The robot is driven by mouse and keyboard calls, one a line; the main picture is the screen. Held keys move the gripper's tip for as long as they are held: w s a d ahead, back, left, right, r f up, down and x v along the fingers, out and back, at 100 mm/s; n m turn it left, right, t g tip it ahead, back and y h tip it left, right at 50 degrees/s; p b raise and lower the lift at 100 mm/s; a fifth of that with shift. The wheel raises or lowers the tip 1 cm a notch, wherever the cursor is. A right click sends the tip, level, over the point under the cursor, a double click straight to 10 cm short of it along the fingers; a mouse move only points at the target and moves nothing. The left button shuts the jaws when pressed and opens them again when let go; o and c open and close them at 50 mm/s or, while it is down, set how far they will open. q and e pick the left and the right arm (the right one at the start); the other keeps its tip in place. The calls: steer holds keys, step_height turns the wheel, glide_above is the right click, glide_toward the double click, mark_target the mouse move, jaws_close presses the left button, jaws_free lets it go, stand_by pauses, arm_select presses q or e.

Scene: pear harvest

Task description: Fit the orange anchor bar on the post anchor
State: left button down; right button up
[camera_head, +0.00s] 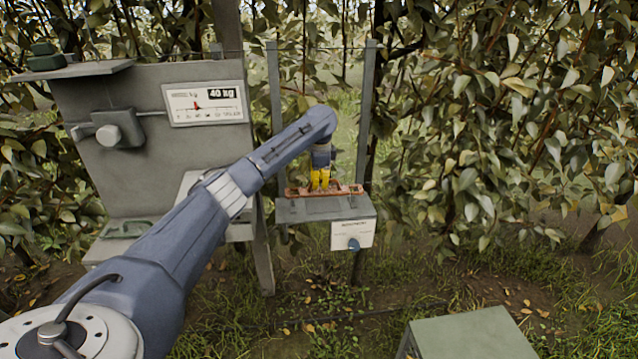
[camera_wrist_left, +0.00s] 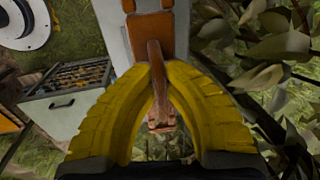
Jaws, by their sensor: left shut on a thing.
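The orange anchor bar (camera_head: 348,190) lies along the top of the grey box (camera_head: 300,211) in the middle of the head view. Its orange-brown parts also show in the left wrist view (camera_wrist_left: 150,38), against the pale grey box top. My left gripper (camera_head: 320,182) points down over the box with its yellow fingers. In the left wrist view the fingers (camera_wrist_left: 160,75) are closed around an upright orange piece of the bar. Whether the bar is fully seated on the post anchor cannot be told. My right gripper is not in view.
A grey panel with a "40 kg" display (camera_head: 205,103) and a knob (camera_head: 108,134) stands at the left. Two grey posts (camera_head: 364,120) rise behind the box. A blue knob (camera_head: 353,244) is on its front. A green-grey box top (camera_head: 470,335) is at lower right. Dense foliage surrounds everything.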

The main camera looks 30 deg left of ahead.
mark_target(319, 191)
arm_select(q)
steer(key=shift+f, duration=2.3)
stand_by(2.5)
steer(key=c, duration=1.4)
jaws_free()
steer(key=shift+c, duration=0.2)
